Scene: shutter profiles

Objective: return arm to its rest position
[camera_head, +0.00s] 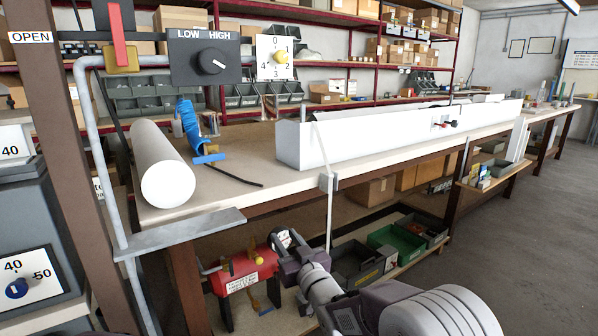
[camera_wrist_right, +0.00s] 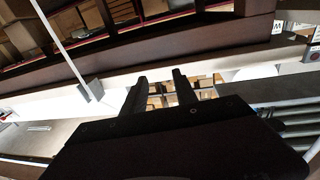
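My right arm (camera_head: 322,287) comes in from the lower right in the head view. It reaches low in front of the workbench, with its far end just right of a red tank (camera_head: 243,274). Its fingertips are hard to make out there. In the right wrist view, my right gripper (camera_wrist_right: 159,80) shows two dark fingers standing apart with nothing held between them. My left gripper is not in view.
The workbench (camera_head: 235,188) carries a white roll (camera_head: 162,165), a blue tool (camera_head: 192,128) and a long white box profile (camera_head: 375,137). A thin pole and a grey ledge (camera_head: 180,233) stand near the front edge. Bins (camera_head: 396,240) sit on the lower shelf. Open floor (camera_head: 530,240) lies right.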

